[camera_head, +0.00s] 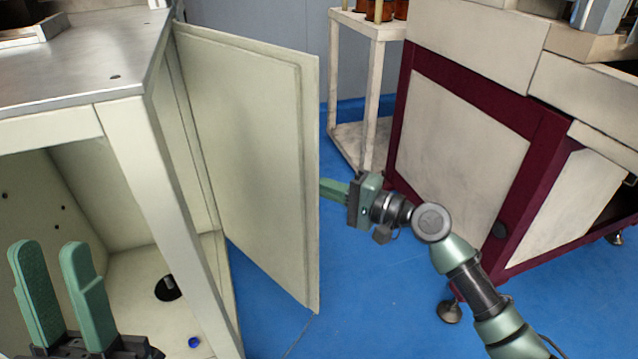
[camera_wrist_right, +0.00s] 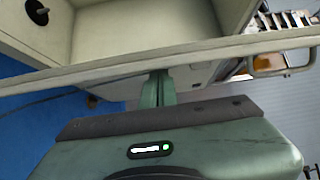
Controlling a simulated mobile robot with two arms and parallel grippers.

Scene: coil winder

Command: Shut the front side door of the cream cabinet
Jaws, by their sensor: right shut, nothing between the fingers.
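The cream cabinet (camera_head: 140,150) stands at the left in the head view, with a steel top. Its side door (camera_head: 250,150) stands wide open, swung out to the right; its free edge faces the right gripper. My right gripper (camera_head: 332,188) is shut and empty, its fingers pointing left at the door's free edge; the tips may be partly hidden behind it. In the right wrist view the closed fingers (camera_wrist_right: 157,90) meet the long pale door edge (camera_wrist_right: 110,69); contact cannot be told. My left gripper (camera_head: 48,255) is open and empty, before the cabinet's open front.
A cream and maroon machine (camera_head: 460,150) stands at the right, close behind my right arm. A pale shelf stand (camera_head: 348,80) is behind the door. Blue floor (camera_head: 350,270) is clear between door and machine. A small blue ring (camera_head: 194,342) lies inside the cabinet.

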